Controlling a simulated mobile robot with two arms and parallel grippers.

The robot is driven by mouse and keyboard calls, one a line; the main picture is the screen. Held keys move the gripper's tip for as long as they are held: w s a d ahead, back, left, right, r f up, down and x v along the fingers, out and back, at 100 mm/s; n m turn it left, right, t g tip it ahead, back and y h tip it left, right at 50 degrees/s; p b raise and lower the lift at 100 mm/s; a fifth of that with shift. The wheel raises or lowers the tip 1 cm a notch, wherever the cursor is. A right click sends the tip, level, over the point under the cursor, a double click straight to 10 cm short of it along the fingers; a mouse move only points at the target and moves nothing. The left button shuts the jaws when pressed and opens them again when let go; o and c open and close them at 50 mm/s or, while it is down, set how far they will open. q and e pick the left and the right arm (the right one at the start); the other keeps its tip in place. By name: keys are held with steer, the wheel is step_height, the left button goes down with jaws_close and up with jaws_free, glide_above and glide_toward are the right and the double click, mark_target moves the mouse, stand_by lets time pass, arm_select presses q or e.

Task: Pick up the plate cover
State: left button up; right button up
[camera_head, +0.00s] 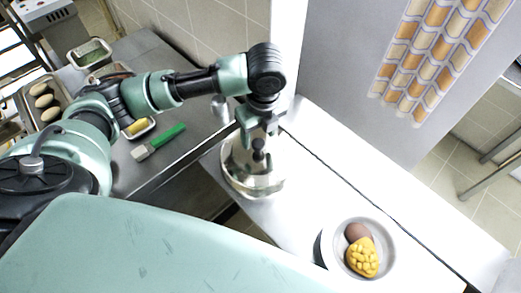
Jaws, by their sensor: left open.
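The plate cover (240,173) is a shiny, round, silvery or clear cover with a dark knob (258,154) on top. It stands on the white counter, left of the picture's middle. My left gripper (259,136) points down directly over the knob, with its jaws open. I cannot tell whether the fingers touch the knob. The gripper hides part of the cover's top and back. My right gripper is not in view.
A white plate (384,235) with yellow and brown food stands to the right on the white counter (330,185). A green-handled brush (165,140) lies on the steel counter at left, near trays of food. A patterned cloth (425,55) hangs at upper right.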

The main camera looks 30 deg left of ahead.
mark_target(259, 143)
arm_select(q)
step_height(259, 143, down, 4)
steer(key=shift+a+r+p, duration=0.1)
steer(key=shift+r+p, duration=0.05)
steer(key=shift+p, duration=0.4)
steer(key=shift+w+f, duration=0.1)
steer(key=shift+f, duration=0.2)
jaws_close()
